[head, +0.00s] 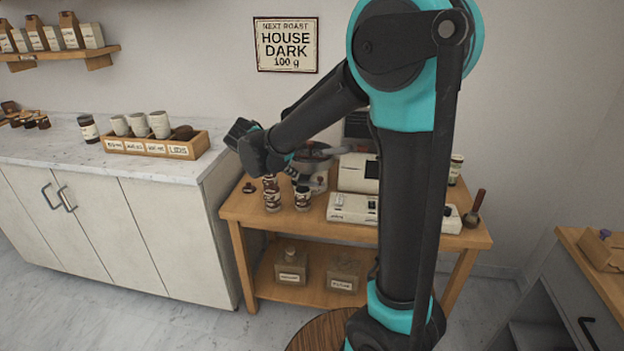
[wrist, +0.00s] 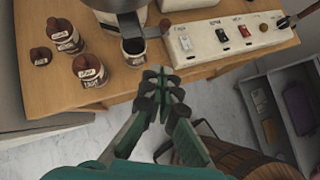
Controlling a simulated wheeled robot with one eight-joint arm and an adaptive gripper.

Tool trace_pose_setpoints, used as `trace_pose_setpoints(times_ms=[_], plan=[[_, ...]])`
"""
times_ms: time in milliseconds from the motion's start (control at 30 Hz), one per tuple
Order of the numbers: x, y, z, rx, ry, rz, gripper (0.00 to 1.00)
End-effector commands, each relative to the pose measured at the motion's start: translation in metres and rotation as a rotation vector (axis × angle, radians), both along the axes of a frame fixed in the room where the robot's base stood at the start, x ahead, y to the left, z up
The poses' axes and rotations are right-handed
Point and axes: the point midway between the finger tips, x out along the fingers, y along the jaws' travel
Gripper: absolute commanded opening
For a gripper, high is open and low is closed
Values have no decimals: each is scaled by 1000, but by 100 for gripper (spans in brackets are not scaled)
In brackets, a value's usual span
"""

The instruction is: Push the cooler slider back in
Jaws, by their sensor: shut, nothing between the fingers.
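In the wrist view the cooler (wrist: 112,6) is a grey metal bowl at the top edge, cut off by the frame. A dark flat bar with a small reddish-brown end (wrist: 164,26) sticks out at its lower right and looks like the slider; how far it is out I cannot tell. An open dark canister (wrist: 133,52) stands below the bowl. My gripper (wrist: 163,76) is shut and empty, near the table's front edge, apart from the bar and canister. In the head view the cooler (head: 318,178) is partly hidden by my arm.
Jars with brown lids (wrist: 90,70) stand left of the canister. A white switch panel (wrist: 225,37) lies to the right, with a dark-handled tool beyond it. The wooden table (head: 232,208) has little free room in front of the cooler. A marble counter (head: 60,150) adjoins at left.

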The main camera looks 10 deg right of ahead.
Motion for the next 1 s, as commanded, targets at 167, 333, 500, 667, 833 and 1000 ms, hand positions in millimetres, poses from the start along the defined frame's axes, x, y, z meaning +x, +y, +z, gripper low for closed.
trace_pose_setpoints(times_ms=[167,333,500,667,833,1000], plan=[[1,-1,-1,2,0,-1,0],[8,-8,-12,2,-1,-4,0],[23,-23,-34,2,-1,-5,0],[38,-39,-58,3,-1,-6,0],[54,-56,-75,3,-1,-6,0],[69,-70,-76,3,0,-4,0]])
